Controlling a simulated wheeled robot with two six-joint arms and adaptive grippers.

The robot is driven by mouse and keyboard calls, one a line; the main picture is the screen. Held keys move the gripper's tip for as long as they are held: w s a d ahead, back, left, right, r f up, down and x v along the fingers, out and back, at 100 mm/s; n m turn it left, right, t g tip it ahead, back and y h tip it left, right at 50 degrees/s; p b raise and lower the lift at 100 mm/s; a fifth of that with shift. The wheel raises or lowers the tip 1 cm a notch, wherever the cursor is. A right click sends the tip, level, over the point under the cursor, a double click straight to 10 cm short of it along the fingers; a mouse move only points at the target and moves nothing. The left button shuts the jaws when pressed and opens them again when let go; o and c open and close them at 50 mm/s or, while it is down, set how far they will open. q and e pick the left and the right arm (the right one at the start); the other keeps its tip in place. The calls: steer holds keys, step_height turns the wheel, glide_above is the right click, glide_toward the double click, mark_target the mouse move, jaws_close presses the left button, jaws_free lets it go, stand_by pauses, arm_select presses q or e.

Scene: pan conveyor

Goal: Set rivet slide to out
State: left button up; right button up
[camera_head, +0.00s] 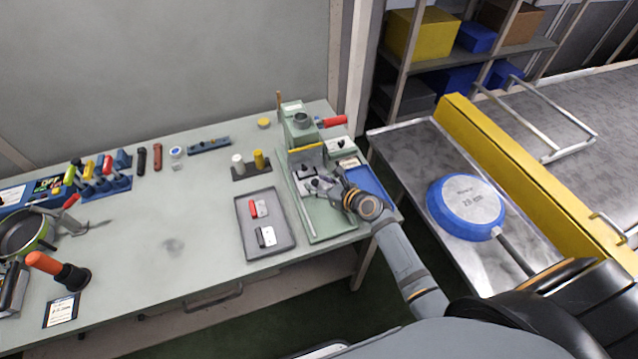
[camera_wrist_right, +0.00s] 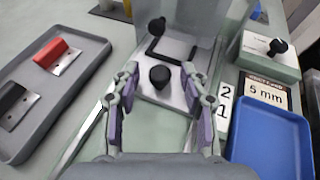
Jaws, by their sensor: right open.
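The green rivet press (camera_head: 303,128) with a red-handled lever stands at the right end of the workbench. Its grey slide plate (camera_wrist_right: 176,52), low on the press, carries a black knob (camera_wrist_right: 160,77) and a dark L-shaped bar or slot with a second black knob (camera_wrist_right: 157,25) further back. I cannot tell which part is the rivet slide. My right gripper (camera_wrist_right: 159,73) is open, its two fingers on either side of the nearer knob, apparently without touching it. In the head view the right gripper (camera_head: 328,187) is over the press base. My left gripper is not in view.
A grey tray (camera_wrist_right: 88,85) with red and black handled parts lies left of the press. A blue tray (camera_wrist_right: 268,140), a "5 mm" card (camera_wrist_right: 264,93) and a switch box (camera_wrist_right: 268,57) lie right. A blue pan (camera_head: 466,207) rests on the metal side table (camera_head: 400,150).

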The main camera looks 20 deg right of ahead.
jaws_close()
steer(key=shift+s, duration=0.1)
